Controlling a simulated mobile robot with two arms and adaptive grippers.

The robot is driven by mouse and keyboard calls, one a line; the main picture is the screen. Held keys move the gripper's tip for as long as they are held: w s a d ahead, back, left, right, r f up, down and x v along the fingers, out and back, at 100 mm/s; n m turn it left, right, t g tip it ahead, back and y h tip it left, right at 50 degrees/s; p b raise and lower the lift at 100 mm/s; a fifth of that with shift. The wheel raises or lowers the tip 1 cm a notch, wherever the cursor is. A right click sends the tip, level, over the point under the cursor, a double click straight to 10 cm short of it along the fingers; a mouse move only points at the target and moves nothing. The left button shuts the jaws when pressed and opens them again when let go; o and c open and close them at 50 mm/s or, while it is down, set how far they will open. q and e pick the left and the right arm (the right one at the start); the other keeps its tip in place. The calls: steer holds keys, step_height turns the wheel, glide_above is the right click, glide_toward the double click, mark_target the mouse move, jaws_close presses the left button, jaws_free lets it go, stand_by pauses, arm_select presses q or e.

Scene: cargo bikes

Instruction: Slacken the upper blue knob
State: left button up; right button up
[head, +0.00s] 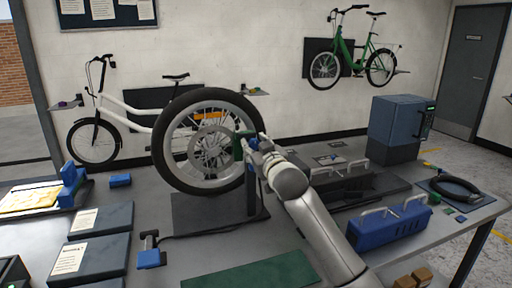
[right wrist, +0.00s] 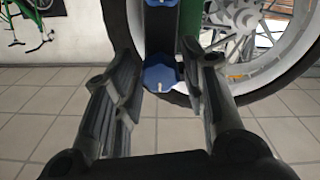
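A spoked wheel (head: 205,142) with a black tyre stands upright in a dark stand (head: 251,190) on the workbench. In the right wrist view, two blue knobs show on a dark upright: one (right wrist: 162,76) between my fingertips and another (right wrist: 160,3) cut by the top edge. My right gripper (head: 256,143) is at the top of the stand, beside the wheel. Its fingers (right wrist: 163,82) are apart, one on each side of the nearer knob, with narrow gaps. My left gripper is not in view.
A blue toolbox (head: 388,228) and a blue-grey cabinet (head: 396,122) stand to the right on the bench. Dark blue boxes (head: 92,258) lie at the left. A green mat (head: 255,272) lies in front. A small blue clamp (head: 150,252) is near the stand's base.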

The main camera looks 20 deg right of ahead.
steer(key=c, duration=0.6)
steer(key=shift+r+n+p, duration=0.1)
steer(key=shift+n+p, duration=0.5)
steer(key=shift+p, duration=0.2)
steer(key=n+p, duration=0.3)
steer(key=shift+r, duration=0.1)
steer(key=n+p, duration=0.3)
steer(key=n, duration=0.1)
steer(key=shift+n+p, duration=0.35)
steer(key=shift+n, duration=0.05)
steer(key=n+p, duration=0.2)
steer(key=n, duration=0.1)
steer(key=shift+n, duration=0.4)
steer(key=n+p, duration=0.2)
steer(key=n, duration=0.1)
steer(key=shift+n+p, duration=0.3)
steer(key=shift+p, duration=0.05)
steer(key=n+p, duration=0.1)
steer(key=n, duration=0.2)
steer(key=shift+p, duration=0.4)
steer(key=shift+c, duration=0.2)
steer(key=shift+n+p, duration=0.65)
steer(key=shift+n, duration=0.85)
steer(key=shift+f, duration=0.2)
